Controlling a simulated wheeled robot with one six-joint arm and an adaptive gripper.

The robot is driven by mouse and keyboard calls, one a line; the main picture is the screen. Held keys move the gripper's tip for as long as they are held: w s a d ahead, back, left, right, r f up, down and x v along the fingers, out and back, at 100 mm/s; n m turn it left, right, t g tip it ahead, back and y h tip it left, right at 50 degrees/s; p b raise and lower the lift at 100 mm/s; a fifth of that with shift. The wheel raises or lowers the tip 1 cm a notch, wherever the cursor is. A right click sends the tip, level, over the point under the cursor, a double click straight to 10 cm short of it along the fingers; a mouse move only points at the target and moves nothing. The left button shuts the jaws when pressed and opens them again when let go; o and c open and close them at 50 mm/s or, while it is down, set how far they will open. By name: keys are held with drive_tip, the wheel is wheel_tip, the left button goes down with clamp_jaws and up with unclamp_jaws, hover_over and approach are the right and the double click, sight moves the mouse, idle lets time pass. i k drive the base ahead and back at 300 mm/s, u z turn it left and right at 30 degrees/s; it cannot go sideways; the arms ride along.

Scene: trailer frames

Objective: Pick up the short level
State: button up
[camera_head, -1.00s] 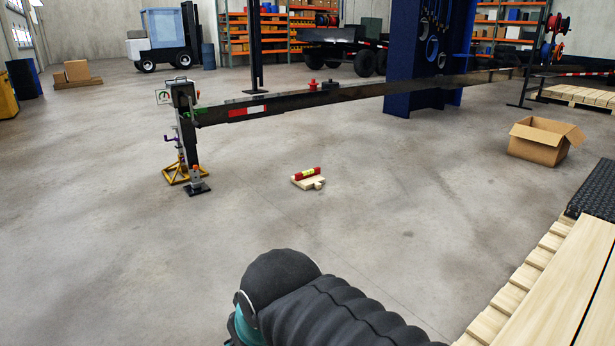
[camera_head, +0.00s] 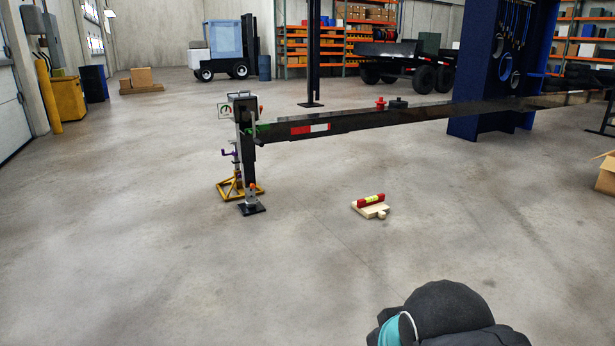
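The short level (camera_head: 371,200) is a small red bar with a yellow-green middle. It lies on a small pale wooden block (camera_head: 377,212) on the concrete floor, right of the frame's stand and below the long black beam. My arm's dark covered part shows at the bottom right, well apart from the level. My gripper is not in view.
A long black trailer frame (camera_head: 395,122) crosses the view, its left end on a jack with a yellow base (camera_head: 238,188). A blue column (camera_head: 498,70) stands behind. A cardboard box (camera_head: 606,175) is at the right edge. The floor around the level is clear.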

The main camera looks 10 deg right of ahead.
sight(378, 198)
drive_tip(key=z, duration=0.75)
drive_tip(key=i, duration=1.9)
drive_tip(key=u, duration=0.35)
drive_tip(key=i, duration=1.95)
drive_tip(key=u, duration=0.9)
